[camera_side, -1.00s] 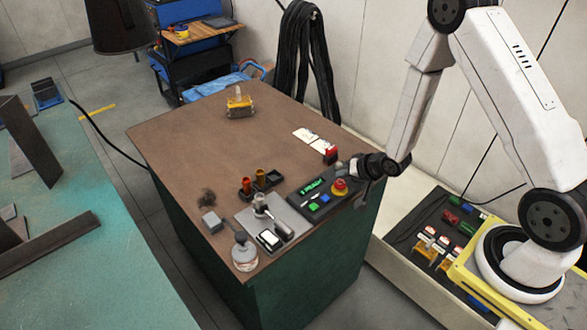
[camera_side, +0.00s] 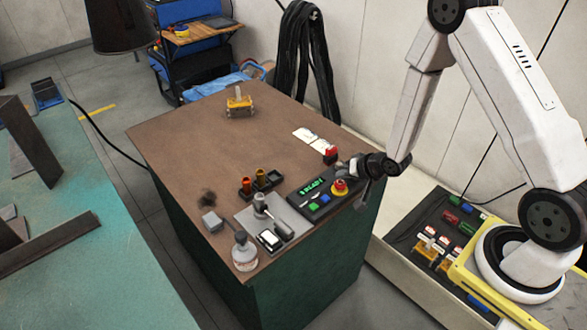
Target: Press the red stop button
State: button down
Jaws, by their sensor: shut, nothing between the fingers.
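The red stop button (camera_side: 340,184) sits on a yellow base at the right end of a dark control panel (camera_side: 322,205), near the right edge of the brown-topped cabinet. The panel also has a green lit display, a green button and a blue button. My gripper (camera_side: 345,172) is shut and empty. It reaches in from the right, just behind and above the red button. The small view does not show whether the fingertips touch the button.
A red-topped item (camera_side: 330,154) and white cards (camera_side: 307,136) lie behind the panel. A grey plate with a lever (camera_side: 277,224), a bottle (camera_side: 244,252) and orange cylinders (camera_side: 260,178) stand to the left. The back left of the brown top (camera_side: 185,125) is clear.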

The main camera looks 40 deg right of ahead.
aim_at(343, 184)
jog(key=shift+f, duration=0.8)
dwell(1.2)
jog(key=shift+r, duration=0.15)
jog(key=shift+r, duration=0.65)
jog(key=shift+r, duration=0.1)
jog(key=shift+r, duration=2.4)
jog(key=shift+r, duration=0.15)
